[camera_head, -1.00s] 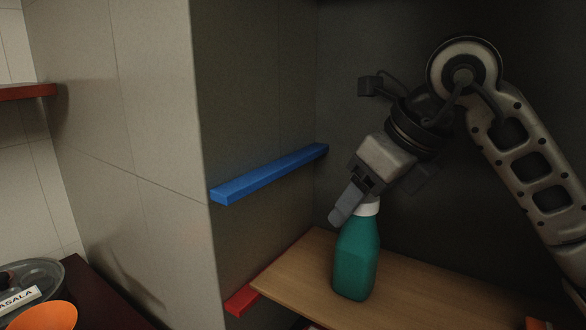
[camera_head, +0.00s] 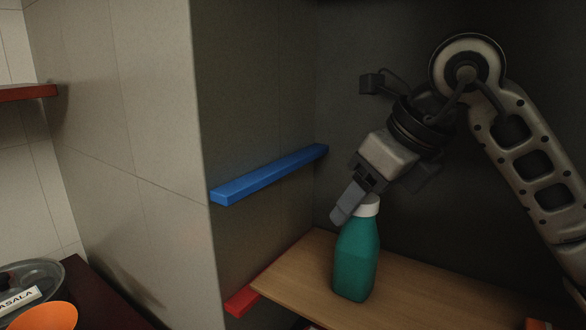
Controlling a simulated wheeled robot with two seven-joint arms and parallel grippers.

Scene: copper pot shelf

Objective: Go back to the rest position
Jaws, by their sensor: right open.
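My right gripper (camera_head: 352,202) comes in from the right and points down and left, beside the white cap of a green bottle (camera_head: 356,258). The gripper is open. One finger shows in front of the cap's left side; the other finger is hard to make out. I cannot tell whether the finger touches the cap. The bottle stands upright on a wooden shelf board (camera_head: 430,290). My left gripper is not in view.
A blue ledge (camera_head: 270,174) runs along the left inner wall above the board, and a red ledge (camera_head: 240,301) lies below it. At lower left are an orange bowl (camera_head: 48,315) and a grey pan (camera_head: 50,272). A reddish shelf (camera_head: 28,92) is at far left.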

